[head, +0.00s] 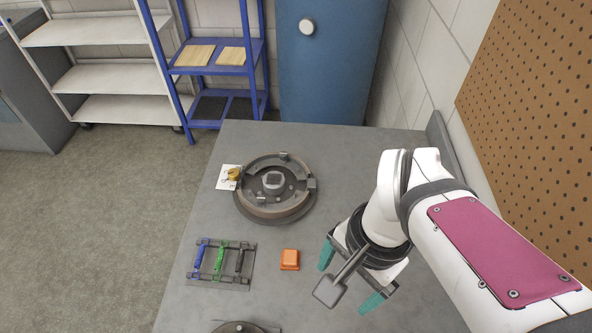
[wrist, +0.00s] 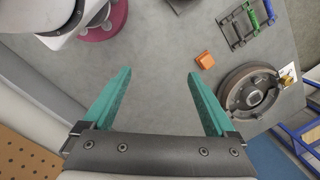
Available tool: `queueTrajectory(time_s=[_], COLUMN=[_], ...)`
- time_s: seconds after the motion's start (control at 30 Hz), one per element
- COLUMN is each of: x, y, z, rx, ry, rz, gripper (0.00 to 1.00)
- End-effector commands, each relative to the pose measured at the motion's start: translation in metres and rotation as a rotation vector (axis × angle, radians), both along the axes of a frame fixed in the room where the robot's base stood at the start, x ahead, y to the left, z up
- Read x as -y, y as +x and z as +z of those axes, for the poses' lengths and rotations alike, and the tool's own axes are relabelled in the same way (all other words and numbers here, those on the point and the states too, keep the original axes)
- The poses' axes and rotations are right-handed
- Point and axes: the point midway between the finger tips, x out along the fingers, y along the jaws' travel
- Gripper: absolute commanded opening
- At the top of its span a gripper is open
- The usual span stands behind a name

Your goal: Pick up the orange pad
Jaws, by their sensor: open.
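The orange pad (head: 290,260) is a small block lying on the grey table, between the tool rack and my gripper. It also shows in the wrist view (wrist: 205,60), beyond and to the right of the fingertips. My gripper (head: 345,277) has teal fingers and is to the right of the pad in the head view, apart from it. In the wrist view the fingers (wrist: 160,72) are spread wide with nothing between them but bare table below.
A round brake-like assembly (head: 304,204) stands behind the pad, with a white card and yellow item (head: 233,174) beside it. A rack (head: 250,272) with blue, green and black tools lies left. Another round part (head: 238,328) is at the front edge. A pegboard wall (head: 535,100) rises right.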

Motion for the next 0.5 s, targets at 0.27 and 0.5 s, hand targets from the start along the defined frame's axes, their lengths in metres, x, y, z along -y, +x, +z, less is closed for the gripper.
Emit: queueTrajectory(time_s=[0.27,0.5], x=[-0.084,-0.100], y=[0.110,0.122], z=[-0.043,-0.086], rx=[-0.020,-0.015], ry=[-0.108,-0.118], rz=[-0.653,-0.778], gripper=[0.91,0.91])
